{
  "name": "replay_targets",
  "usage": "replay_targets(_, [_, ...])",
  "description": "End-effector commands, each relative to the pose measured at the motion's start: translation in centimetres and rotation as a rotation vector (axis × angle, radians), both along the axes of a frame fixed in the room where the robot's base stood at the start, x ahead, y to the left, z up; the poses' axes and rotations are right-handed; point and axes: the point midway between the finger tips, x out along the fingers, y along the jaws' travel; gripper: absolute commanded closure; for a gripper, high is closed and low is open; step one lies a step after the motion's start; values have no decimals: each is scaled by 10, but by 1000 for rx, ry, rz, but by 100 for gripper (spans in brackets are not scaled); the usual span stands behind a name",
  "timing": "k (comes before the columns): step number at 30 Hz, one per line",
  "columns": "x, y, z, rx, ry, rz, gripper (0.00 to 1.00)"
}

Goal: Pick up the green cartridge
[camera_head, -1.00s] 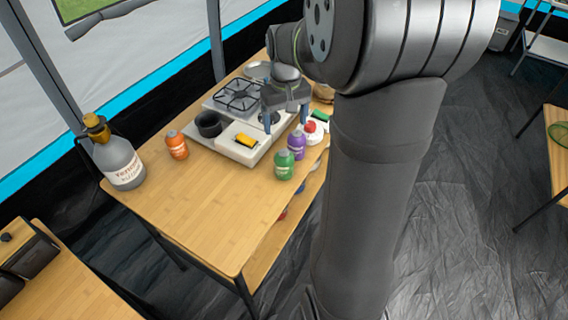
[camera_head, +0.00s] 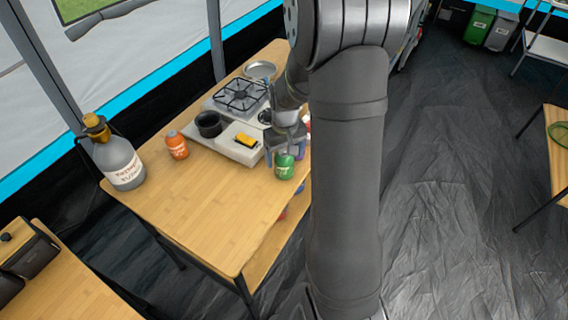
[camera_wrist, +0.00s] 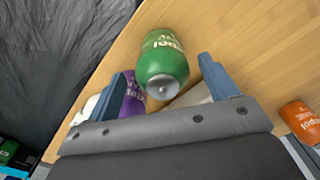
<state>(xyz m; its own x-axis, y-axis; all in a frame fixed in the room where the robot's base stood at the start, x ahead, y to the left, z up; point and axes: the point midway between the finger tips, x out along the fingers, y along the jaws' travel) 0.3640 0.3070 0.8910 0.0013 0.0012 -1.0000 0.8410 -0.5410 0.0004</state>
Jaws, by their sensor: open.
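The green cartridge (camera_head: 284,166) stands upright near the right edge of the wooden table (camera_head: 205,215). In the wrist view the green cartridge (camera_wrist: 163,60) shows ahead of the gap between my fingers. My gripper (camera_head: 284,146) is just behind and above it, and its open blue fingers (camera_wrist: 165,84) frame the cartridge's grey top end. I cannot tell whether either finger touches it. A purple cartridge (camera_wrist: 132,95) stands beside it, partly hidden by the left finger. An orange cartridge (camera_head: 177,145) stands further left.
A large bottle (camera_head: 119,164) stands at the left. The table's front is clear.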

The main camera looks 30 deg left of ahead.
Motion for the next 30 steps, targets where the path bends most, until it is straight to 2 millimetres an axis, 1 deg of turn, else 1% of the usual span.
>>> replay_targets(3, [-1,2,-18,-4,4,1,21])
replay_targets(6, [-1,3,-32,-3,3,1,21])
replay_targets(9, [-1,3,-41,-2,2,0,21])
replay_targets(12, [-1,3,-45,-1,2,0,21])
replay_targets(18, [-1,3,-45,-1,2,0,21])
replay_targets(20, [-1,3,-45,-1,2,0,32])
replay_targets(21, [-1,3,-45,-1,2,0,40])
replay_targets(26, [-1,3,-44,-1,2,0,72])
replay_targets(27, [-1,3,-44,-1,1,0,75])
replay_targets(30, [-1,3,-44,-1,1,0,75])
